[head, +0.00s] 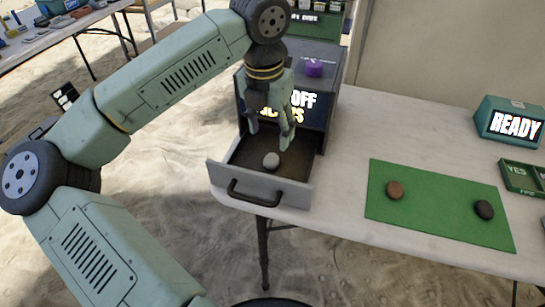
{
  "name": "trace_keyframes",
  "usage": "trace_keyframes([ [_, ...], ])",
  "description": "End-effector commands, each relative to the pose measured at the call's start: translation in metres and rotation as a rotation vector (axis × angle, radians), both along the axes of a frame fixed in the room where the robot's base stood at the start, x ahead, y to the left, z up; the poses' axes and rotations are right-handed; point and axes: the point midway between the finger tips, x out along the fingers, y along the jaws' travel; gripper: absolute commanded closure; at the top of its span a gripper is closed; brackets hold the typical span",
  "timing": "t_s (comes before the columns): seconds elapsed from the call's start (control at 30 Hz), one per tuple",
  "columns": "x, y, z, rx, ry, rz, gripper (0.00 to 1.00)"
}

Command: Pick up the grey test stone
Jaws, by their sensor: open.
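The grey test stone (271,160), small, rounded and light grey, lies in the open drawer (218,174) that sticks out from a dark box on the table. My gripper (272,143) points down above the drawer, with its fingers apart and empty. The fingertips are just above and behind the stone in the head view. I cannot tell the exact height between them.
A green mat (430,217) with a brown stone (394,189) and a black stone (484,209) lies on the table. A purple object (314,67) sits on the dark box (325,125). A device reading READY (513,122) and a green tray (522,176) stand at right.

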Motion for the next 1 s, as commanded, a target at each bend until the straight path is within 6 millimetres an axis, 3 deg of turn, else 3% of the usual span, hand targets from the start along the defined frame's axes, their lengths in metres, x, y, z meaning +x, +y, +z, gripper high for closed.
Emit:
trace_keyframes([
  [0.1, 0.002, -0.002, -0.019, -0.004, 0.002, -0.002, 0.45],
  [0.37, 0.004, -0.003, -0.04, -0.006, 0.001, -0.003, 0.45],
  [0.63, 0.009, -0.001, -0.078, -0.007, 0.002, -0.003, 0.45],
  [1.0, 0.01, -0.002, -0.087, -0.006, -0.001, -0.004, 0.48],
])
